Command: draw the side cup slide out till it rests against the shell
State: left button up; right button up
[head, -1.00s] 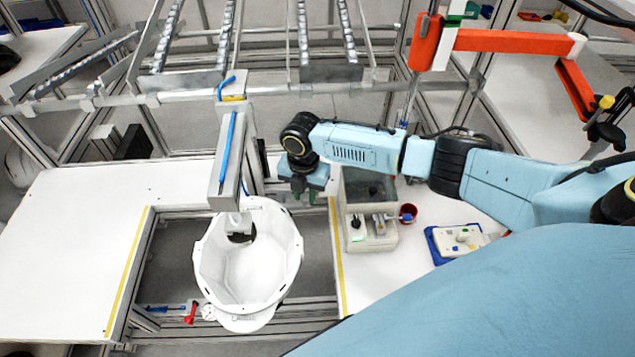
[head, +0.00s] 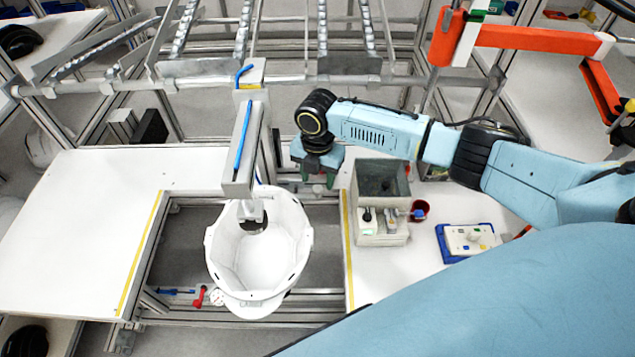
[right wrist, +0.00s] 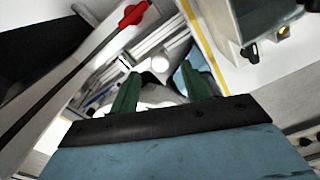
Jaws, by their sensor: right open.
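The white helmet shell (head: 225,262) sits open side up in the gap between the two white tabletops, under a grey upright arm with a blue strip. My right gripper (head: 318,184) hangs to the right of the shell and apart from it, its green fingers pointing down. In the right wrist view the right gripper (right wrist: 161,86) is open, with nothing gripped. A small pale round knob (right wrist: 160,64) shows between and beyond its fingertips; it may be part of the side cup slide. The rest of the slide cannot be made out. My left gripper is out of view.
A blue-edged control panel (head: 468,240) lies farther right. A red-handled lever (head: 199,297) is left of the shell. The left tabletop (head: 75,225) is clear.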

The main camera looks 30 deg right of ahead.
notch_tip(320, 180, up, 10)
dwell(0.3)
dwell(0.4)
